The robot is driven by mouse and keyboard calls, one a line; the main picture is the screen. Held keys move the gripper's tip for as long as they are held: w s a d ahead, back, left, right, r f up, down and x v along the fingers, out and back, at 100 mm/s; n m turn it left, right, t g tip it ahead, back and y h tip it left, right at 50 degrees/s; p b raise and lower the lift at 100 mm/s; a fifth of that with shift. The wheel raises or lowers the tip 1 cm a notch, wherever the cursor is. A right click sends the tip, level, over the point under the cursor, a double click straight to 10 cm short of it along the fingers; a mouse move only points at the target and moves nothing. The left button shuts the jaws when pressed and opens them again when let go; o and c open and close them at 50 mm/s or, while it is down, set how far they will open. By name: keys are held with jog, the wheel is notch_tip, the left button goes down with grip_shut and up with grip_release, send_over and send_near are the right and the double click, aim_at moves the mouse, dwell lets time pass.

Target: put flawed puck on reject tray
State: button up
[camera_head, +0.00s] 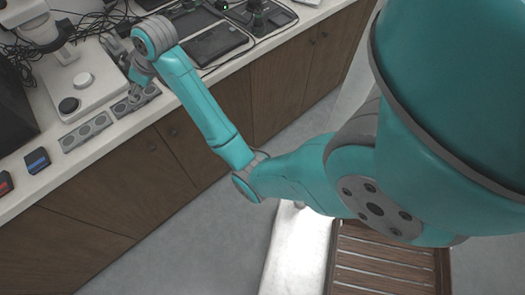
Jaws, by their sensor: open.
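My gripper (133,84) is over the counter at the upper left, fingers pointing down and open. It is above the near end of a grey holder (135,101) with round places in it. A second grey holder (86,132) with several round places lies to its left. Pucks in the holders are too small to tell apart, and I cannot tell which is flawed. A dark tray with a red patch (5,183) is at the left edge, partly cut off. A dark tray with a blue patch (37,160) lies to its right. No label shows which is the reject tray.
A white instrument (85,85) with a black round part stands behind the holders. A dark box (12,110) is at the left. A flat black device (212,44) and cables lie right of my gripper. The counter's front edge (120,150) runs diagonally above brown cabinets.

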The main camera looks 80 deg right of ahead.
jog(key=s+a+f+t, duration=0.1)
jog(key=s+a+f, duration=0.2)
jog(key=a+f, duration=0.3)
jog(key=s+a+f+t, duration=0.1)
jog(key=s+a+f, duration=0.25)
jog(key=f, duration=0.45)
jog(key=s+a+f+m+t+h, duration=0.1)
jog(key=s+a+f, duration=0.1)
jog(key=s+a, duration=0.25)
jog(key=s+a+f+t, duration=0.1)
jog(key=s+a+f, duration=0.2)
jog(key=s, duration=0.3)
jog(key=s+a+r+t, duration=0.1)
jog(key=s+a, duration=0.2)
jog(key=s, duration=0.4)
jog(key=s+a+r+t, duration=0.1)
jog(key=s+a+r, duration=0.1)
jog(key=s, duration=0.6)
jog(key=s+a+r+n+t+y, duration=0.1)
jog(key=s+a+r, duration=0.1)
jog(key=s+r, duration=0.7)
jog(key=shift+s+a+n+t, duration=0.3)
jog(key=shift+s+t, duration=0.1)
jog(key=shift+s, duration=0.45)
jog(key=shift+r, duration=0.1)
